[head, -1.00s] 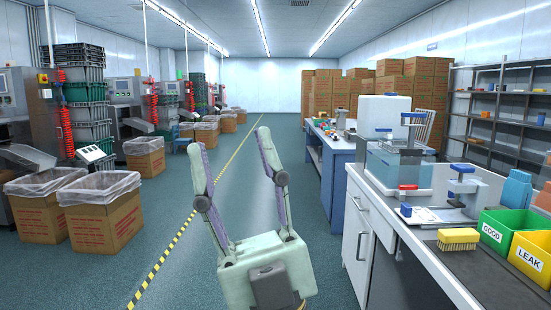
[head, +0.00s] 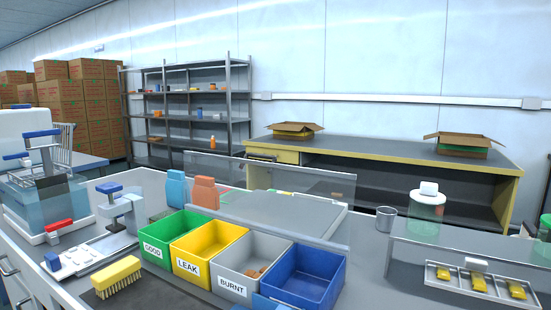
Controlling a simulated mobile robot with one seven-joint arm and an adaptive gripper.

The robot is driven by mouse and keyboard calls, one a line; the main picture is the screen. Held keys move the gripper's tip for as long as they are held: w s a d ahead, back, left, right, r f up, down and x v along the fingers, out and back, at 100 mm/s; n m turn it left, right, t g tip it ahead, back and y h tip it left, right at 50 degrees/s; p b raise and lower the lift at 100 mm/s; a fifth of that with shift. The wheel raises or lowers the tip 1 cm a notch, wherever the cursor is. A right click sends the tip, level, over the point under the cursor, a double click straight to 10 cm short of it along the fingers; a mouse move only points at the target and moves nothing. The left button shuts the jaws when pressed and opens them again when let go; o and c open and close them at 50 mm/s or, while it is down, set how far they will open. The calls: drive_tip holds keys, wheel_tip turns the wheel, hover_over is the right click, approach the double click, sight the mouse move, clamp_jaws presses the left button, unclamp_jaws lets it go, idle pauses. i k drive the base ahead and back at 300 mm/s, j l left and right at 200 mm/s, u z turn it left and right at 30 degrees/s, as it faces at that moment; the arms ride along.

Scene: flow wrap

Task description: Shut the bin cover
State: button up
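A row of open-topped bins stands on the bench: a green bin labelled GOOD (head: 153,251), a yellow bin labelled LEAK (head: 190,267), a grey bin labelled BURNT (head: 233,287) and a blue bin (head: 300,290). The grey bin holds a few brown pieces; the blue one looks empty. I cannot tell whether either is the bin cover. My gripper is not in view.
A yellow brush (head: 117,276) and a clamp fixture (head: 118,207) are left of the bins. Right are a metal cup (head: 386,218), a clear jar (head: 427,205) and a tray of yellow packs (head: 480,287) behind a clear panel. A yellow-framed bench (head: 400,160) holds open cartons.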

sight(273, 164)
drive_tip(key=j, duration=0.7)
drive_tip(key=i+j+u, duration=0.15)
drive_tip(key=j, duration=0.55)
drive_tip(key=i+l, duration=0.4)
